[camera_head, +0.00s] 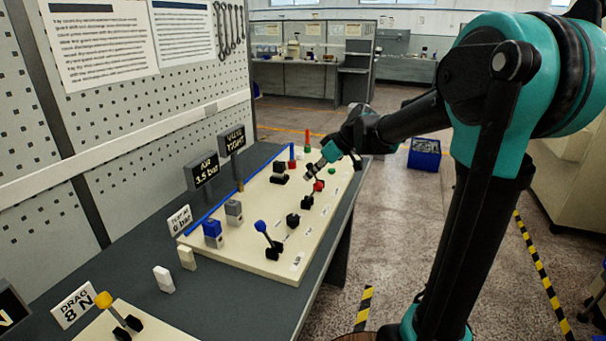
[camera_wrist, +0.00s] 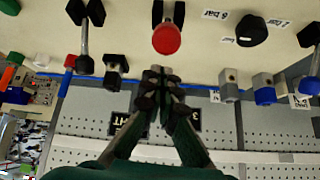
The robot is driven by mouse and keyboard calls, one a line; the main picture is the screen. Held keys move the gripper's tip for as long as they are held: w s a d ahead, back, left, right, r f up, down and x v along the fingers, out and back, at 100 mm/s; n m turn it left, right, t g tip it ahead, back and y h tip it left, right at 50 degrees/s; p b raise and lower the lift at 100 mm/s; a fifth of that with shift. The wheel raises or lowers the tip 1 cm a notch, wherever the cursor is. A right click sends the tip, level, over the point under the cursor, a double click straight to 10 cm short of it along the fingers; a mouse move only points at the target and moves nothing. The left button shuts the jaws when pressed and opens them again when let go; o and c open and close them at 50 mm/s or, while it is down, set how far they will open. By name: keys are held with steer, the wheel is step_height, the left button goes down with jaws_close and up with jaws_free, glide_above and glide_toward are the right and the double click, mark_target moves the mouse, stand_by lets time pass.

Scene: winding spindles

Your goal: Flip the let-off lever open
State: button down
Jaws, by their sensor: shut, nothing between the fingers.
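Several levers stand on a cream panel (camera_head: 245,258); their labels are too small to read, so I cannot tell which is the let-off lever. One is a blue-knobbed lever (camera_head: 260,226), tilted on a black base near the panel's front. A red knob (camera_head: 318,186) lies just below my gripper (camera_head: 322,166) in the head view. In the wrist view, a red round knob (camera_wrist: 166,38) on a black mount is just beyond the fingertips, and a metal-rod lever (camera_wrist: 84,45) is to its left. My gripper (camera_wrist: 160,76) is shut and empty; contact with the red knob cannot be told.
A yellow-knobbed lever (camera_head: 104,299) is on a nearer panel. A blue bin (camera_head: 424,154) is on the floor beyond the bench.

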mark_target(320, 183)
steer(key=shift+s+d+f+t+y, duration=0.1)
steer(key=shift+s+d+t+y, duration=0.1)
steer(key=shift+d+y, duration=0.25)
steer(key=shift+s+d+f+t+y, duration=0.1)
steer(key=shift+d+t+y, duration=0.1)
steer(key=shift+d+y, duration=0.25)
steer(key=shift+s+d+f, duration=0.15)
steer(key=shift+d+f, duration=0.05)
steer(key=shift+d, duration=0.2)
steer(key=shift+s+d+f, duration=0.1)
steer(key=shift+w+a+r, duration=0.3)
steer(key=shift+a+r, duration=0.05)
steer(key=shift+a, duration=0.05)
steer(key=s+d+r, duration=0.2)
steer(key=d+r, duration=0.3)
steer(key=r, duration=0.2)
steer(key=shift+r, duration=0.4)
steer(key=shift+f, duration=0.1)
